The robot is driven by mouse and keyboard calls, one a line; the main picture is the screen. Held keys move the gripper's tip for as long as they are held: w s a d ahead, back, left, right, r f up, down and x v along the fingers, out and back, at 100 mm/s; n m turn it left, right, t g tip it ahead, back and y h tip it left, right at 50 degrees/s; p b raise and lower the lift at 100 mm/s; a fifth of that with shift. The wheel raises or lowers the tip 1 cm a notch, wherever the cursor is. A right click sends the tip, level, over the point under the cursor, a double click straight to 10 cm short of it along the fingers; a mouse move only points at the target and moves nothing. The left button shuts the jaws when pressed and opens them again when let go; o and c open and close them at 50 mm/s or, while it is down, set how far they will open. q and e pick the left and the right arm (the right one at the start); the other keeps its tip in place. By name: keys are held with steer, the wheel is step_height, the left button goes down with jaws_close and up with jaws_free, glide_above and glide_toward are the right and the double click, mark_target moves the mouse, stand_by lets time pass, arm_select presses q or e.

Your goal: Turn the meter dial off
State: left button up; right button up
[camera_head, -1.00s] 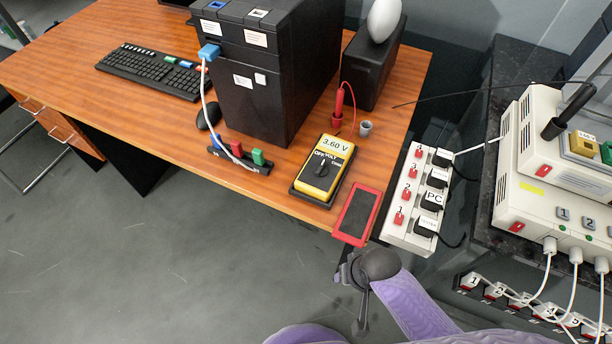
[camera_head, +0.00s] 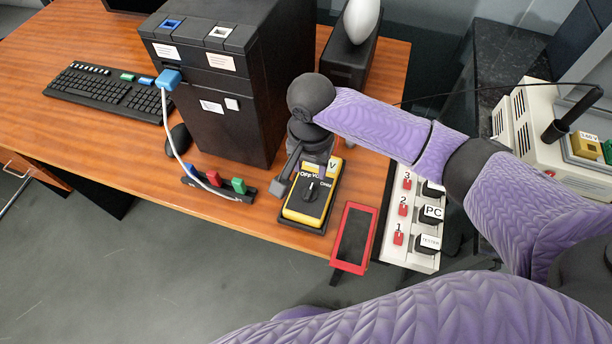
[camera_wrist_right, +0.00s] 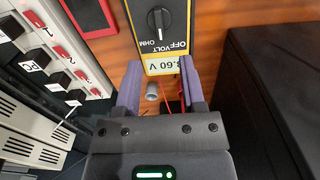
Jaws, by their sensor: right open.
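The yellow and black meter (camera_head: 305,205) lies face up near the front edge of the desk. Its round black dial (camera_head: 311,189) is partly visible, with OFF, VOLT and OHM labels around it. My right gripper (camera_wrist_right: 160,78) is open and empty over the display end of the meter, short of the dial. In the head view, my right gripper (camera_head: 303,176) hides part of the display. My left gripper is out of view.
A red-framed dark tray (camera_head: 354,238) lies right of the meter, beside a switched power strip (camera_head: 393,250). A black tower (camera_head: 215,95) stands behind left. Coloured clips (camera_head: 214,180) are left of the meter. A grey cup (camera_wrist_right: 152,90) shows between my fingers.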

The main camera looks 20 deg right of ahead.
mark_target(310, 191)
step_height(310, 191, down, 7)
steer(key=b, duration=0.3)
steer(key=shift+s, duration=0.15)
steer(key=shift+f, duration=0.5)
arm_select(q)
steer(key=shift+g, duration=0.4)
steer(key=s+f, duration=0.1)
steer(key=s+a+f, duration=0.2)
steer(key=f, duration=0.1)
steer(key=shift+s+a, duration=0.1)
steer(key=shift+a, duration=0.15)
arm_select(e)
steer(key=shift+c, duration=0.2)
jaws_close()
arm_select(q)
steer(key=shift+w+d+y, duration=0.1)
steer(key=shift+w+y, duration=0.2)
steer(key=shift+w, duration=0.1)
arm_select(e)
steer(key=shift+r, duration=0.1)
